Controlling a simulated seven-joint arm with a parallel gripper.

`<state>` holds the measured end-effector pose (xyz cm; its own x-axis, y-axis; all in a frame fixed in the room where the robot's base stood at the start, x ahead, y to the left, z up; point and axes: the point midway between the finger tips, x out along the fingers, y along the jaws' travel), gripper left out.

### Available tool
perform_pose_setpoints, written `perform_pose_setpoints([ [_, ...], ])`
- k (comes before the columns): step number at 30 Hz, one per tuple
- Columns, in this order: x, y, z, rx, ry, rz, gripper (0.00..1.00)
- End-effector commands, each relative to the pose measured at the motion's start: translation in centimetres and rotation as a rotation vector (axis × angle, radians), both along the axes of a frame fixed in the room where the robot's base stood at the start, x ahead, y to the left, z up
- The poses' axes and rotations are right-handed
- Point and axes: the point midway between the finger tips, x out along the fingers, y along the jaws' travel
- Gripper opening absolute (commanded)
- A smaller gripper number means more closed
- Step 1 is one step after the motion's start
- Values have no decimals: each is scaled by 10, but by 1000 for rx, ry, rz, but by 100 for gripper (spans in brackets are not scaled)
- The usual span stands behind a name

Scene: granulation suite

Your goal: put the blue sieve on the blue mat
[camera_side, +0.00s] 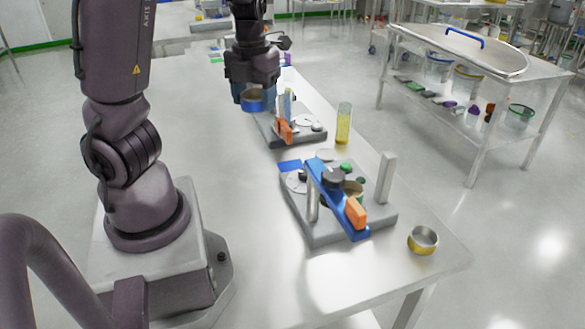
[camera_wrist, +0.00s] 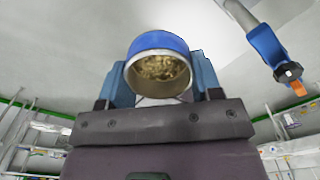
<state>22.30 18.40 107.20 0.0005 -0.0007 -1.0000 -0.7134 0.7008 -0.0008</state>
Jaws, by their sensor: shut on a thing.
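The blue sieve (camera_side: 252,106) is a short ring with a blue outside. In the wrist view the sieve (camera_wrist: 158,42) shows a bright metal rim and a brownish-gold, grainy-looking inside. My gripper (camera_side: 252,94) is shut on it, with a blue finger on either side; the gripper (camera_wrist: 160,82) also shows in the wrist view. In the side view the sieve appears left of the rear grey fixture; its height above the table is hard to tell. The blue mat (camera_side: 290,166) is a small flat patch, bare where visible, at the front fixture's back left corner.
The front grey fixture (camera_side: 322,233) carries a blue bar (camera_side: 330,190) with an orange end, and a pale post (camera_side: 387,178). The rear fixture (camera_side: 298,139) and a yellow cylinder (camera_side: 344,124) stand behind it. A yellow-banded sieve (camera_side: 423,240) sits front right. The table's left side is clear.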

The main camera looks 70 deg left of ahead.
Motion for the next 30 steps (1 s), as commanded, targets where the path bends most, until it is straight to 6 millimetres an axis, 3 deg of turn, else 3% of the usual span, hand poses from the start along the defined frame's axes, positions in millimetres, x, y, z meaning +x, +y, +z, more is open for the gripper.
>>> perform_pose_setpoints([
  [8, 0, 0, -27, 1, 4, -2, 33],
  [23, 0, 1, -101, 1, 3, -7, 33],
  [30, 28, 24, -121, 4, 3, -7, 33],
])
